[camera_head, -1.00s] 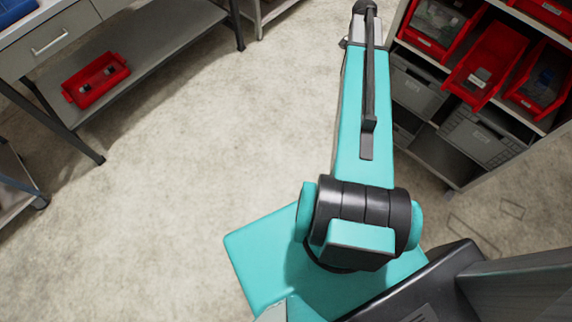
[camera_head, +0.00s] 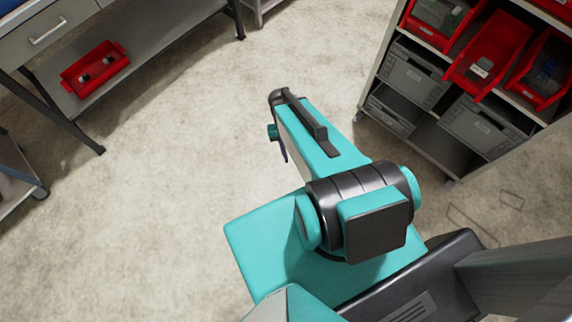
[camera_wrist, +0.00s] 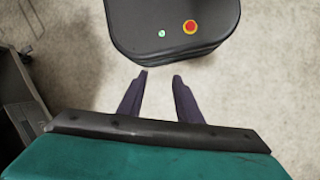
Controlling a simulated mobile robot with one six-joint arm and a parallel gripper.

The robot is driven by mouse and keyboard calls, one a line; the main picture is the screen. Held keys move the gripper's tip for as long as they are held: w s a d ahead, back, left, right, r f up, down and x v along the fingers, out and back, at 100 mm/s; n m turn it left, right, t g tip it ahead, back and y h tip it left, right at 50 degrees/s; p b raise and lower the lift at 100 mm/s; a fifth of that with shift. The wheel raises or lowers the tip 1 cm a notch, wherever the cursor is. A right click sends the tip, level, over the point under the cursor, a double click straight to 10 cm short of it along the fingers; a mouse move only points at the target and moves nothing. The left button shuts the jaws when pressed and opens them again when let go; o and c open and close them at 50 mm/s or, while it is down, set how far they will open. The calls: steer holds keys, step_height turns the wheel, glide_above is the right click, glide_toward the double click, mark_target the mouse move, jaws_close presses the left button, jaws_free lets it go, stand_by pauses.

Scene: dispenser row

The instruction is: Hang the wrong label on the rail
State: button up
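My gripper (camera_wrist: 161,75) shows in the wrist view with two dark purple fingers apart and nothing between them. It points down over bare floor, beside a black housing with a red button that looks like my own base. In the head view a dark finger (camera_head: 283,151) hangs below the end of my arm. No loose label and no rail can be made out.
A shelf rack at the right holds red bins and grey crates (camera_head: 413,76). At the upper left stands a workbench with a drawer (camera_head: 47,33); a red tray (camera_head: 95,69) with small items sits on its lower shelf. The floor (camera_head: 180,150) between them is clear.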

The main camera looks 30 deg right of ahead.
steer(key=s+a+f+n, duration=0.3)
steer(key=s+a+n, duration=0.1)
steer(key=s+a, duration=0.3)
steer(key=shift+s+f+g, duration=0.2)
steer(key=shift+s+g, duration=0.2)
steer(key=shift+s, duration=0.45)
